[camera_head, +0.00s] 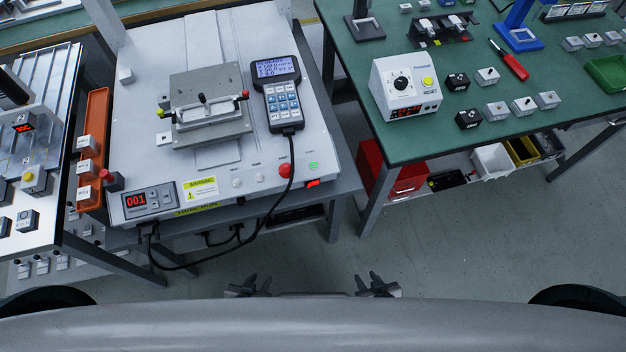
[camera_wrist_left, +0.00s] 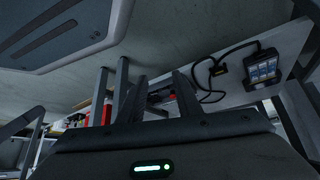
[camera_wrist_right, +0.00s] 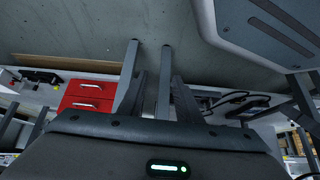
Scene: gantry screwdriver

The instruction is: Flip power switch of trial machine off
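The trial machine (camera_head: 140,110) is a white gantry bench unit left of centre in the head view. A small lit red switch (camera_head: 313,183) sits at the right end of its front panel, below a green mark; its rocker position is too small to tell. A red button (camera_head: 284,170) stands to its left. My left gripper (camera_head: 248,284) and right gripper (camera_head: 377,283) are low in front of me, well short of the machine. Both appear open and empty. Their spread fingers show in the left wrist view (camera_wrist_left: 158,82) and right wrist view (camera_wrist_right: 152,75).
A pendant (camera_head: 275,85) lies on the machine, its black cable (camera_head: 215,262) looping in front. A green table (camera_head: 440,130) with a white device (camera_head: 405,88) and small parts stands right. Another bench (camera_head: 50,140) is left. The floor (camera_head: 460,260) ahead is clear.

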